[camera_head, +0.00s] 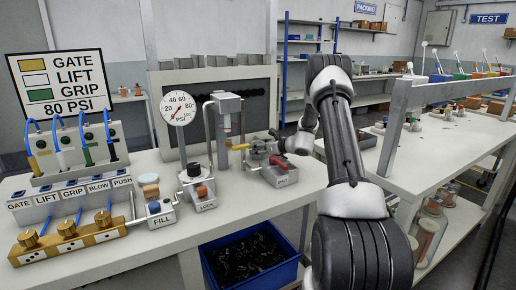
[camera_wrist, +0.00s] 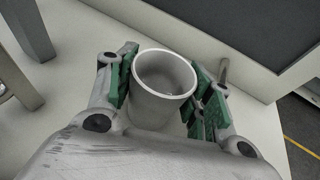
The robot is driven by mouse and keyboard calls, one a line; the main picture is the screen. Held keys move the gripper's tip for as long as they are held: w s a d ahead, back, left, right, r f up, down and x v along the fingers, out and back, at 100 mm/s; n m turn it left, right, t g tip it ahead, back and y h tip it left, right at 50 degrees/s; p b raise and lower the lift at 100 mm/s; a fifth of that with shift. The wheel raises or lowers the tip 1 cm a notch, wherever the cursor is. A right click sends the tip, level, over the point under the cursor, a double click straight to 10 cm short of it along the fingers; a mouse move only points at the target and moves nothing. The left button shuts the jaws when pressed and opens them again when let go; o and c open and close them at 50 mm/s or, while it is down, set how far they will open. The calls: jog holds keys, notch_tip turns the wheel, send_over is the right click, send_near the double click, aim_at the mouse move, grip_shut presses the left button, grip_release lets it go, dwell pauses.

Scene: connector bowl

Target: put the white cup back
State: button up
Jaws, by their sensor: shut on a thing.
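The white cup (camera_wrist: 163,84) is between the green-padded fingers of my gripper (camera_wrist: 165,92) in the wrist view. My gripper is shut on it, with one pad at each side of its wall. I look down past the rim into the cup, which seems empty. Its base is hidden by my gripper, so I cannot tell whether it touches the white bench. In the head view my gripper (camera_head: 277,140) is over the bench's right part, beside a device with a red part (camera_head: 279,162). I cannot make out the cup there.
A metal press (camera_head: 227,130), a pressure gauge (camera_head: 180,107) and a LOCK unit (camera_head: 197,188) stand left of my gripper. A dark-faced panel (camera_wrist: 235,30) is behind the cup. A metal post (camera_wrist: 33,28) stands at left. A blue bin (camera_head: 250,258) is below the bench edge.

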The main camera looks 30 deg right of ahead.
jog(key=o, duration=1.1)
jog(key=shift+o, duration=0.2)
